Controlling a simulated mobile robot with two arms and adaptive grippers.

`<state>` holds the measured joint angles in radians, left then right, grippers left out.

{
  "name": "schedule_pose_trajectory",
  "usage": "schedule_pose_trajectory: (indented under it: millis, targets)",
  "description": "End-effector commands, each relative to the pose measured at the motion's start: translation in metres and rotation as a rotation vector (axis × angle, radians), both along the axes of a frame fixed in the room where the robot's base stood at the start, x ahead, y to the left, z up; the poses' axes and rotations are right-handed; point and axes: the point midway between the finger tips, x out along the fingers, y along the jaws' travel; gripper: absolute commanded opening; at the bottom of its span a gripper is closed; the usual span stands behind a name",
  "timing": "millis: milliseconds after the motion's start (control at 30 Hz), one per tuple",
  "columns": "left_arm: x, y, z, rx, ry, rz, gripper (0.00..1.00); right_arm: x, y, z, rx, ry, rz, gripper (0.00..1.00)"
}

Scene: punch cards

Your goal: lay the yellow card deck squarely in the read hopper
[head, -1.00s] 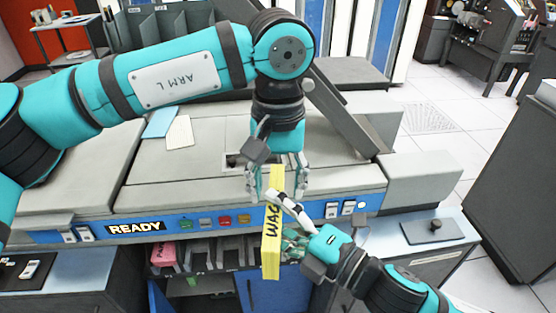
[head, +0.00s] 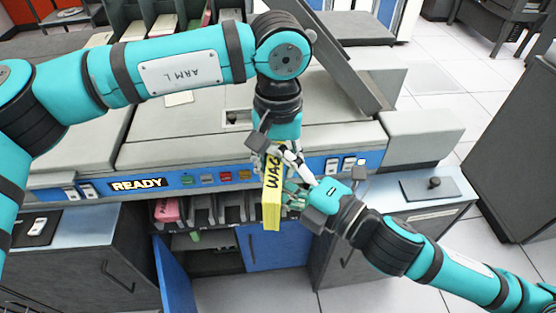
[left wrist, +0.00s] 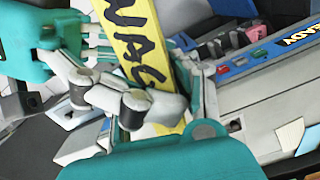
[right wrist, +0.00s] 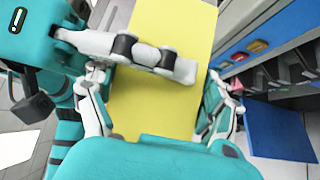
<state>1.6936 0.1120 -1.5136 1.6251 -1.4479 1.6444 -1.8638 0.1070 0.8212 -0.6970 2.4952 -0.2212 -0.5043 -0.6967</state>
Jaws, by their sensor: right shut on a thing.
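The yellow card deck (head: 272,205), with black lettering on its edge, stands nearly upright in front of the machine's blue panel. My right gripper (head: 292,172) is shut on it from the right. In the right wrist view the deck's broad yellow face (right wrist: 165,100) lies between the fingers. My left gripper (head: 272,150) is just above the deck, around its upper end. In the left wrist view its fingers are spread on either side of the lettered edge (left wrist: 140,50); contact is unclear. I cannot tell which machine part is the read hopper; a dark recess (head: 237,118) shows in the top.
The machine's grey top (head: 180,135) is broad and mostly clear, with a pale card (head: 178,98) on it. A sloping grey rail (head: 340,60) stands at right. Below the panel are slots with a pink deck (head: 166,210) and an open blue door (head: 175,275).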

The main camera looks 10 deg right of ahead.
Motion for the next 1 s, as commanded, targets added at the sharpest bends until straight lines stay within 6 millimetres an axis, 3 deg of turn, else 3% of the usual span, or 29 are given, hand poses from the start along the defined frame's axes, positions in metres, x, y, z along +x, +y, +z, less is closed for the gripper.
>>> schedule_pose_trajectory:
  millis: [33, 167, 333, 367, 500, 1000]
  targets:
    - [-0.0006, -0.0011, 0.0005, -0.003, 0.001, -0.002, 0.17, -0.0004, 0.0005, 0.0011, 0.002, -0.002, 0.002, 0.36]
    - [-0.0011, -0.0019, 0.0008, -0.006, 0.001, -0.003, 0.0, -0.0006, 0.0008, 0.0011, 0.003, -0.002, 0.003, 0.36]
    - [-0.0019, -0.003, 0.0011, -0.009, 0.002, -0.006, 0.0, -0.001, 0.0012, 0.0011, 0.004, -0.002, 0.005, 0.36]
    - [-0.0019, -0.0035, 0.0018, -0.01, 0.001, -0.006, 0.0, -0.001, 0.0012, 0.0012, 0.004, -0.002, 0.005, 0.85]
    - [-0.0016, -0.0032, 0.0016, -0.01, 0.001, -0.005, 0.0, -0.001, 0.0012, 0.0011, 0.003, -0.001, 0.005, 1.0]
    - [-0.0007, -0.0016, 0.0009, -0.005, 0.0, -0.002, 0.0, -0.0037, -0.0009, -0.0005, 0.008, -0.01, 0.005, 1.0]
